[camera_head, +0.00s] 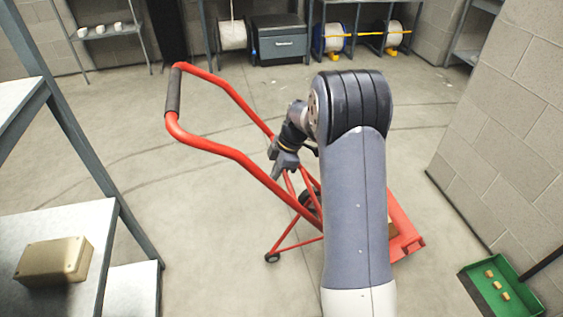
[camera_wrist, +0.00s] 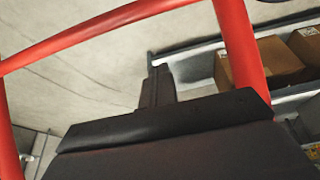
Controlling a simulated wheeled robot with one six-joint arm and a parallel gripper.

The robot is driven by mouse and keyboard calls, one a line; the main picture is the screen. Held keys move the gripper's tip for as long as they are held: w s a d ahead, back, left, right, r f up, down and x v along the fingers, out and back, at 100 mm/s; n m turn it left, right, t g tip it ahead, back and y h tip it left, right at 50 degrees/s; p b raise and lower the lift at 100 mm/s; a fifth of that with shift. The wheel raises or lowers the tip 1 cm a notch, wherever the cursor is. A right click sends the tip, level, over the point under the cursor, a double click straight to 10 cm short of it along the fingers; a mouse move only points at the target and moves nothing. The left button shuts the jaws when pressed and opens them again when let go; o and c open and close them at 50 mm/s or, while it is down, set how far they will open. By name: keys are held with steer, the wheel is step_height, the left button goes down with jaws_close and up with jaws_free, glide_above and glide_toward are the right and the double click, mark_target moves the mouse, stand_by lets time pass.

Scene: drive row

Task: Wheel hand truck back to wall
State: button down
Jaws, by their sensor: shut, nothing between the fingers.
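The red hand truck (camera_head: 224,154) stands tilted in the middle of the floor in the head view. Its dark grip (camera_head: 173,91) is at the upper left. Its toe plate (camera_head: 401,228) is at the lower right, partly hidden by my arm. A small caster (camera_head: 272,257) touches the floor. My gripper (camera_head: 278,170) is shut and empty, close beside the red frame tube. I cannot tell whether it touches the tube. In the wrist view, red tubes of the hand truck (camera_wrist: 243,50) pass around the dark gripper body (camera_wrist: 165,125).
A shelf with a tan box (camera_head: 55,260) stands at the left. A block wall (camera_head: 510,130) runs along the right, with a green dustpan (camera_head: 500,288) near it. A dark drawer cabinet (camera_head: 281,42) and cable reels (camera_head: 333,38) line the back. Floor behind the hand truck is clear.

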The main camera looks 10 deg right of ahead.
mark_target(286, 179)
steer(key=shift+d+f, duration=1.55)
steer(key=shift+f, duration=0.15)
